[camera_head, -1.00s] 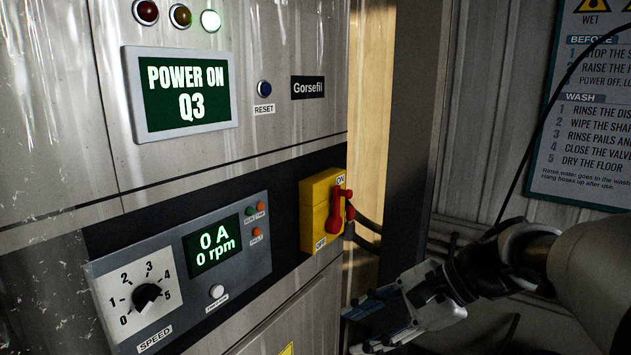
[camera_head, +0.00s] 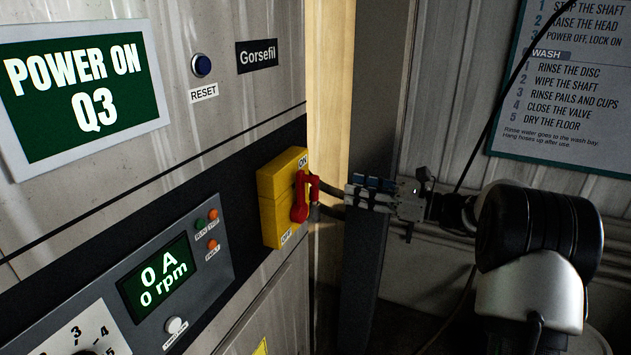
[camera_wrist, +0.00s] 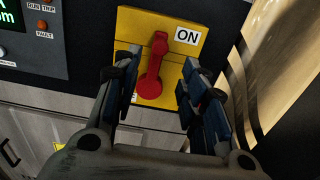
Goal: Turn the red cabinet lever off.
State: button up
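The red lever (camera_head: 301,197) sits on the yellow switch box (camera_head: 274,208) on the cabinet front. Its handle stands near the ON label at the top, with OFF at the bottom. In the wrist view the red lever (camera_wrist: 153,66) runs up and down the box, its narrow end beside ON. The OFF label is mostly hidden there. My gripper (camera_head: 352,192) is right of the box, pointing at it. In the wrist view my gripper (camera_wrist: 157,98) is open, its blue-padded fingers on either side of the lever, with gaps visible. I cannot tell any contact.
The cabinet screen (camera_head: 84,88) reads POWER ON Q3. A lower panel display (camera_head: 160,277) reads 0 A, 0 rpm. A wash notice (camera_head: 566,85) hangs at right.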

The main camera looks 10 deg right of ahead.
aim_at(318, 181)
jog(key=b+x, duration=0.1)
jog(key=x, duration=1)
jog(key=shift+w+a, duration=0.2)
jog(key=shift+c, duration=0.3)
grip_shut()
